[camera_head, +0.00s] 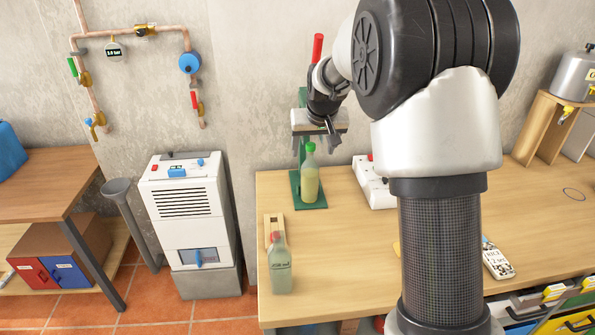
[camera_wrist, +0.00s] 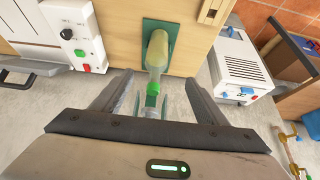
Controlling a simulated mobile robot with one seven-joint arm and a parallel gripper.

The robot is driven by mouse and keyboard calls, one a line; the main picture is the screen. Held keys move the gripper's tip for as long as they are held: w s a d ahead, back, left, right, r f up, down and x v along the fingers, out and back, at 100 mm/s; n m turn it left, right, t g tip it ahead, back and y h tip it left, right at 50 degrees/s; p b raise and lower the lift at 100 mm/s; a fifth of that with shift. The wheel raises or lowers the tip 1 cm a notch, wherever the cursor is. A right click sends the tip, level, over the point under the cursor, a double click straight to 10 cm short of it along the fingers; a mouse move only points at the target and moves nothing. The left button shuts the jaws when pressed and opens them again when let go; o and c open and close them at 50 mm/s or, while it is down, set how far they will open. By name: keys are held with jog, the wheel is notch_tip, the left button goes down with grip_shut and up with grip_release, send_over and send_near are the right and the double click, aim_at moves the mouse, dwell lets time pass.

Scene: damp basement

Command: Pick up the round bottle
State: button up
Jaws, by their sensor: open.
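A round bottle with a green cap and pale yellow-green contents (camera_head: 311,184) stands upright on the green base of a stand (camera_head: 297,197) on the wooden workbench. My gripper (camera_head: 328,130) is just above and close to its cap, in front of the stand's column. In the wrist view the bottle (camera_wrist: 159,51) appears with its cap towards me, and its cap end shows between the fingers of my open gripper (camera_wrist: 160,88). I cannot tell whether a finger touches it. A second bottle, grey-green with a red cap (camera_head: 280,269), stands at the bench's left front.
A wooden block (camera_head: 273,224) stands behind the second bottle. A white dehumidifier-like unit (camera_head: 188,208) stands left of the bench (camera_head: 345,262).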

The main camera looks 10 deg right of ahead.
aim_at(311, 172)
jog(key=x, duration=1.2)
jog(key=shift+s+d+p, duration=0.1)
jog(key=shift+p, duration=0.2)
jog(key=x, duration=0.5)
jog(key=shift+s+d+f, duration=0.1)
jog(key=shift+d+f, duration=0.15)
jog(key=shift+d, duration=0.05)
jog(key=c, duration=1.4)
jog(key=shift+r, duration=0.2)
grip_shut()
